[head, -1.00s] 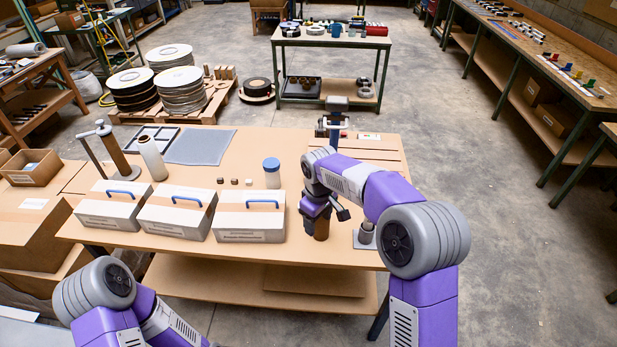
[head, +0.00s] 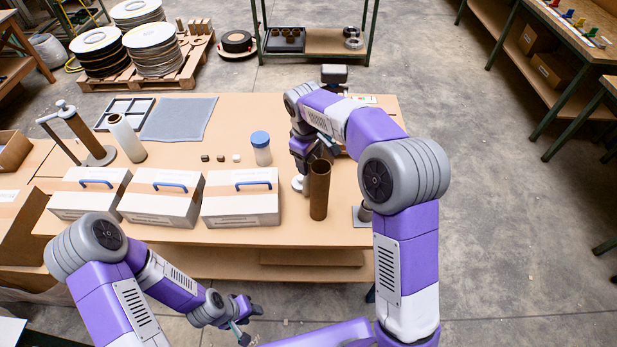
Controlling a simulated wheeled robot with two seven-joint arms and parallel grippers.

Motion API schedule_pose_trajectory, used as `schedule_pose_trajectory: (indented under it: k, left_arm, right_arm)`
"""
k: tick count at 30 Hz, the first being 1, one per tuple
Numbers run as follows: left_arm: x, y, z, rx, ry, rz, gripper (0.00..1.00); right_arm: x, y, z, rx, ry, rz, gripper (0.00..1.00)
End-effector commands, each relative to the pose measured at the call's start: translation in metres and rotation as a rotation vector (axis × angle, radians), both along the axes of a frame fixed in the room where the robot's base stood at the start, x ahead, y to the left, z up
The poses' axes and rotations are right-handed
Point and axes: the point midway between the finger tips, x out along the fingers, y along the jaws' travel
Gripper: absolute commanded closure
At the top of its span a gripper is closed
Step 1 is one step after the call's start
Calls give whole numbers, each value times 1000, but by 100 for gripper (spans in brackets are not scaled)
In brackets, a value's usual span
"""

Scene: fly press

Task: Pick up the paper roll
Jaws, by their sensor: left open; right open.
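A pale, whitish roll (head: 125,138) stands upright on the left of the bench, beside a brown roll (head: 82,136) on a stand with a grey base. A brown, open-topped tube (head: 319,192) stands near the bench's front edge, right of the white boxes. I cannot tell for certain which of these is the paper roll. My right gripper (head: 306,168) is open just behind the brown tube, its fingertips partly hidden. My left gripper (head: 246,322) is open and empty, low in front of the bench, away from all the rolls.
Several white boxes with blue handles (head: 240,205) line the bench's front. A blue-lidded jar (head: 261,148), small blocks (head: 220,158) and a grey mat (head: 178,118) lie behind them. A small metal stand (head: 362,214) is right of the tube. The bench (head: 200,236) has free room mid-back.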

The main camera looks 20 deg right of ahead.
Motion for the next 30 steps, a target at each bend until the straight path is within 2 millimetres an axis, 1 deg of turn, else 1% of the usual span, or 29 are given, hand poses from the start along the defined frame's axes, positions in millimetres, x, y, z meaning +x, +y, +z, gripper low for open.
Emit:
schedule_pose_trajectory:
  k: [1,3,10,11,21,23,30]
  left_arm:
    - [0,0,-1,0,0,0,57]
    - [0,0,-2,0,0,0,57]
    - [0,0,-1,0,0,0,57]
    - [0,0,-1,0,0,0,57]
    - [0,0,-1,0,0,0,57]
    - [0,0,-1,0,0,0,57]
    - [0,0,-1,0,0,0,57]
  right_arm:
    - [0,-1,-7,0,2,0,38]
    - [1,-1,-12,0,0,-1,38]
    - [1,-2,-13,0,-1,-1,38]
    - [1,-1,-13,0,-1,-1,39]
    - [1,-1,-13,0,-1,-1,92]
    - [1,-1,-13,0,-1,-1,100]
    - [1,-1,-13,0,-1,-1,100]
